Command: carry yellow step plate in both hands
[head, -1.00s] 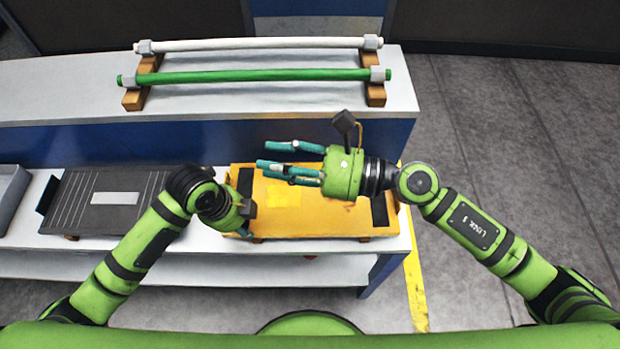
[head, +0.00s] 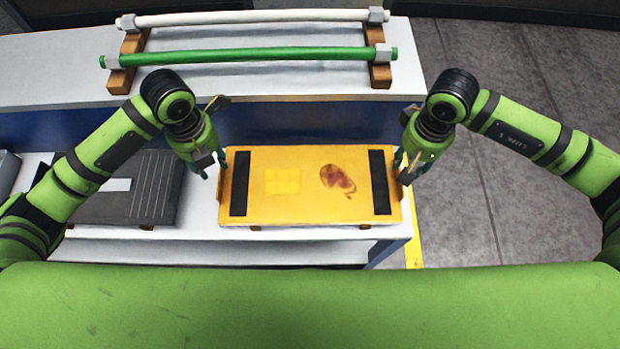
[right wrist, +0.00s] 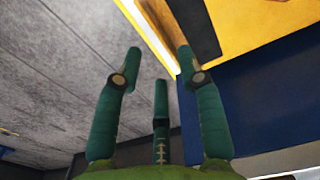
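The yellow step plate (head: 285,212) lies flat on small wooden blocks on the white lower bench. It has a black strip near each end, a paler square and a brown stain. My left gripper (head: 213,168) points down at the plate's left end, its fingers apart. My right gripper (head: 404,170) is at the right end, close to the end handle; whether it touches is unclear. In the right wrist view, its fingers (right wrist: 159,52) are spread with nothing between them, and the plate's yellow edge (right wrist: 245,35) is just beyond the tips.
A dark grooved plate (head: 130,190) lies left of the yellow one. Behind, a green bar (head: 250,56) and a white bar (head: 250,17) rest on wooden supports on the upper bench. Open grey floor (head: 520,235) with a yellow line is at right.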

